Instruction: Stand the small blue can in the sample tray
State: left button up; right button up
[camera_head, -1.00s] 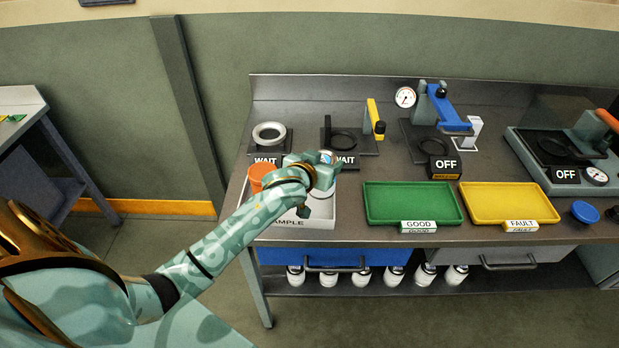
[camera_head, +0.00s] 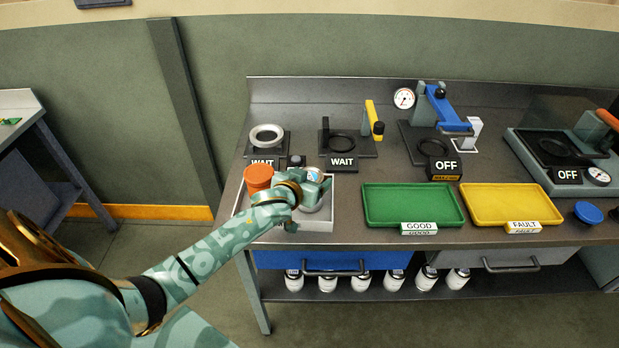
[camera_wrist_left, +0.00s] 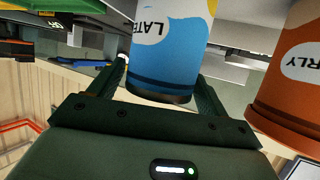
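The small blue can (camera_wrist_left: 172,55) sits between the fingers of my left gripper (camera_wrist_left: 163,88) in the left wrist view, with part of a "LATE" label showing. In the head view the gripper (camera_head: 315,183) is over the white sample tray (camera_head: 318,226), and the can (camera_head: 312,174) is mostly hidden by it. The gripper appears shut on the can. Whether the can touches the tray floor is hidden. My right gripper is not in view.
An orange can (camera_head: 258,177) stands at the tray's left, close beside the blue can in the wrist view (camera_wrist_left: 292,65). A dark-topped item (camera_head: 296,161) is at the tray's back. A green tray (camera_head: 412,205) and yellow tray (camera_head: 510,205) lie to the right.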

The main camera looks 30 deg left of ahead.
pick_arm(q)
jog(key=shift+o, duration=0.4)
jog(key=shift+r, duration=0.2)
jog(key=shift+s+r, duration=0.1)
jog(key=shift+s, duration=0.2)
jog(key=p+v, duration=0.2)
jog(key=v, duration=0.9)
jog(key=shift+s+p, duration=0.2)
jog(key=shift+p, duration=0.2)
jog(key=shift+r, duration=0.1)
